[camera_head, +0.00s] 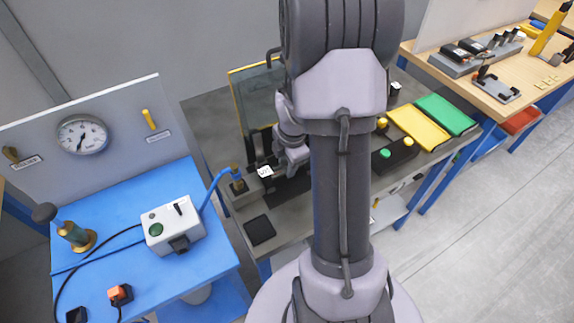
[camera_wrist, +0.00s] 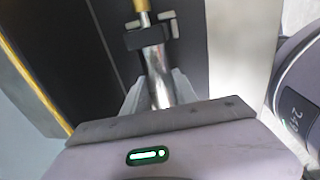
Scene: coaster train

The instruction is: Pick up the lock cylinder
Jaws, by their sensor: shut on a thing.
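My gripper (camera_wrist: 157,92) is shut on a shiny silver cylinder, which I take for the lock cylinder (camera_wrist: 156,66). The cylinder lies between the two grey fingers in the wrist view. Its far end meets a dark block (camera_wrist: 148,38), and a brass-coloured rod (camera_wrist: 142,6) shows beyond that. I cannot tell whether the cylinder is seated in the block or free of it. In the head view my gripper (camera_head: 268,170) is low over the grey bench, left of my arm, and the cylinder cannot be made out.
A yellow-edged clear panel (camera_head: 260,96) stands behind my gripper. A black pad (camera_head: 260,229) lies in front. Yellow (camera_head: 420,127) and green (camera_head: 446,113) trays are to the right. A blue table (camera_head: 110,270) stands left.

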